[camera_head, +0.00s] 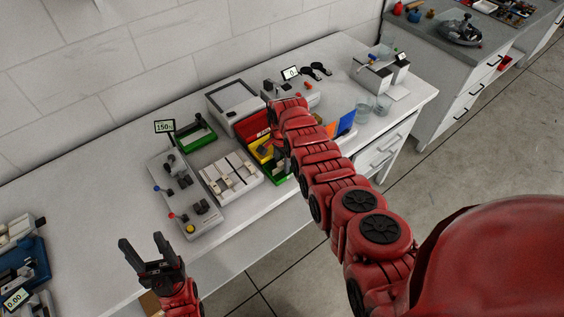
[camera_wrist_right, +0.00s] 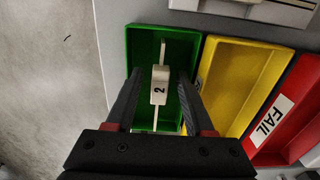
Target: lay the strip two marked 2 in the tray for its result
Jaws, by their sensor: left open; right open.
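The strip marked 2 (camera_wrist_right: 159,86) is a thin pale strip with a white numbered block at its middle. In the right wrist view it is in the green tray (camera_wrist_right: 139,50), lengthwise. My right gripper (camera_wrist_right: 159,76) is over this tray, its two dark fingers apart on either side of the strip, with gaps visible.
A yellow tray (camera_wrist_right: 228,80) and a red tray marked FAIL (camera_wrist_right: 304,98) stand beside the green one. A white rack (camera_head: 213,181) with several strips and a grey device (camera_head: 204,220) with knobs stand to their left. The front left of the table (camera_head: 105,235) is bare.

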